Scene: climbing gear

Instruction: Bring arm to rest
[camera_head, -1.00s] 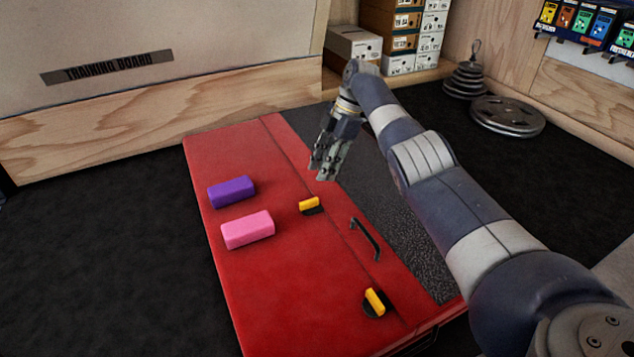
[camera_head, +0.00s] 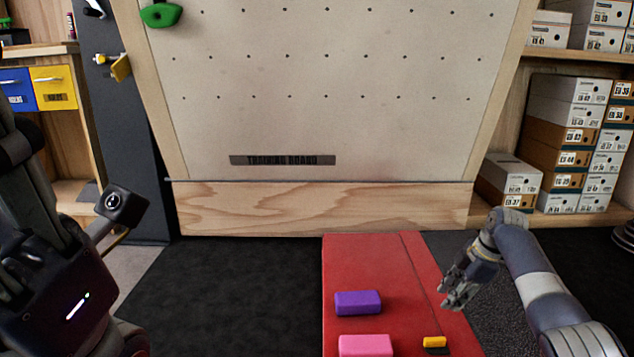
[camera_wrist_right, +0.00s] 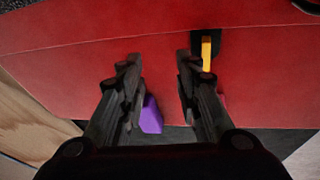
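My right gripper (camera_head: 452,299) hangs over the right side of the red mat (camera_head: 350,258) in the head view, with its fingers pointing down and left. In the right wrist view its two fingers (camera_wrist_right: 160,60) are apart with nothing held between them. My left arm and gripper (camera_head: 45,240) fill the left edge of the head view, dark and close to the camera. The left fingertips cannot be made out clearly.
A purple block (camera_head: 358,302) and a pink block (camera_head: 366,345) lie on the mat, beside a yellow-and-black piece (camera_head: 434,342). The training board (camera_head: 330,120) stands behind. Shoe boxes (camera_head: 560,140) are stacked at right. Dark floor (camera_head: 230,290) left of the mat is clear.

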